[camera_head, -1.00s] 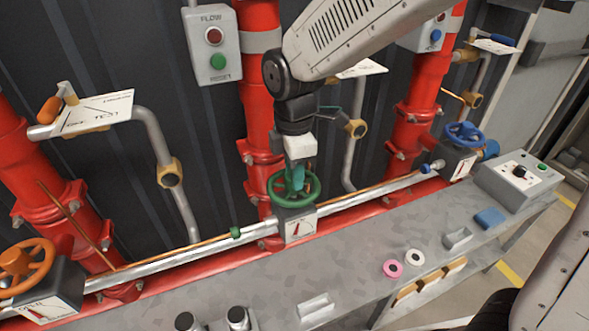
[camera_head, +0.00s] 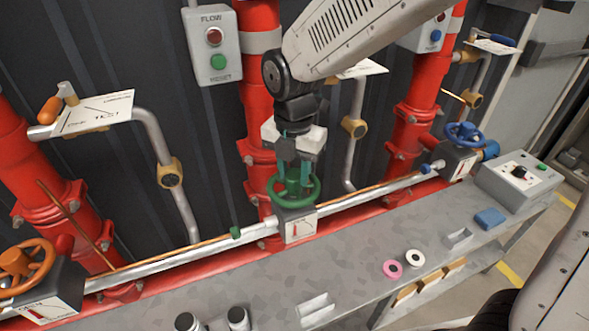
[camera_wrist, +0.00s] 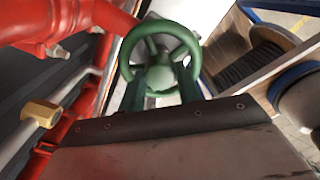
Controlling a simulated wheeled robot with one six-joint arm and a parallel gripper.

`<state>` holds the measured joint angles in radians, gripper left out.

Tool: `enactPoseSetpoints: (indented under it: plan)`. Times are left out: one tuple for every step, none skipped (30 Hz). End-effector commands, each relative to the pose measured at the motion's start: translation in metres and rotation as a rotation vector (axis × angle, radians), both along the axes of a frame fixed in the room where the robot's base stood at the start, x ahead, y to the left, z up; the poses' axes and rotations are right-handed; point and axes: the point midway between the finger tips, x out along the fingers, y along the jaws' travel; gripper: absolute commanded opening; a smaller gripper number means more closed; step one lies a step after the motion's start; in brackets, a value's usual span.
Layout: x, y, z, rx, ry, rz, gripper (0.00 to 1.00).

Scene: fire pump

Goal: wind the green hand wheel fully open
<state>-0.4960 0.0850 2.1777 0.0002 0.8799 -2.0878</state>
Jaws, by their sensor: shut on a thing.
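The green hand wheel (camera_head: 312,190) sits on top of a grey valve box (camera_head: 297,228) with a white dial and a red pointer, on the pipe run in the middle of the head view. My gripper (camera_head: 294,176) points down from above, its green-teal fingers inside the rim and shut on the wheel around its middle. In the wrist view the wheel's rim (camera_wrist: 133,38) stands beyond the fingers (camera_wrist: 160,90), which lie either side of its centre. The exact contact at the hub is partly hidden by the fingers.
An orange wheel (camera_head: 30,262) is at far left and a blue wheel (camera_head: 463,134) at right. Red vertical pipes (camera_head: 258,100) stand close behind my gripper. A grey bench (camera_head: 350,258) in front holds pink and white rings and small blocks.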

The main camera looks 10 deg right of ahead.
Motion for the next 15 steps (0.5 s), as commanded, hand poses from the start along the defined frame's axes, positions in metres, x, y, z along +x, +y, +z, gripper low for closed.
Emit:
enactPoseSetpoints:
  plan:
    - [0.0021,0.0,0.0012,0.001,-0.005,0.024,0.36]
    - [0.0021,0.0,0.0013,0.001,-0.006,0.02,0.44]
    - [0.0019,0.0001,0.0012,0.001,-0.006,0.018,0.56]
    - [0.0018,0.0002,0.0011,0.001,-0.006,0.018,0.62]
    - [0.0015,0.0004,0.001,0.001,-0.004,0.017,0.62]
    - [0.0013,0.0005,0.0009,0.001,-0.004,0.017,0.62]
    - [0.0011,0.0006,0.0008,0.001,-0.004,0.017,0.62]
    - [0.001,0.0007,0.0008,0.0,-0.004,0.017,0.62]
    - [0.0008,0.0008,0.0007,0.001,-0.003,0.017,0.62]
    - [0.0008,0.0008,0.0006,0.001,-0.003,0.017,0.62]
    - [0.0007,0.0009,0.0006,0.001,-0.003,0.017,0.62]
    - [0.0006,0.0009,0.0009,0.001,-0.003,0.016,0.62]
    - [0.0006,0.001,0.0017,0.001,-0.003,0.016,0.62]
    - [0.0006,0.0011,0.0031,0.001,-0.003,0.016,0.62]
    - [0.0006,0.001,0.0059,0.001,-0.003,0.016,0.62]
